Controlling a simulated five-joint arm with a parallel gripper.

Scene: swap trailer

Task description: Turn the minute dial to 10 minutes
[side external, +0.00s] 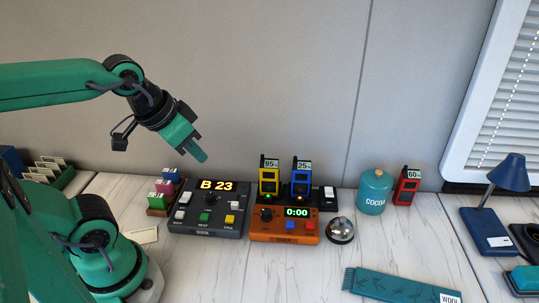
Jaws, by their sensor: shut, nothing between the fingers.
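The orange timer box (258,236) stands on the table near the middle. Its green display (297,212) reads 0:00. A dark round dial (266,214) sits left of the display; its markings are too small to read. The dark grey box (182,226) to its left shows "B 23" and has a black knob (211,198) and several coloured buttons. Which dial is the minute dial is not legibly labelled. My gripper (203,157) is shut and empty. It is in the air above and behind the grey box, up and left of the orange box, touching nothing.
Yellow (268,180) and blue (300,182) radios stand in a charger behind the orange box. A bell (340,230), cocoa tin (374,192), red radio (407,187) and blue lamp (505,171) are to the right. Bare table lies front centre.

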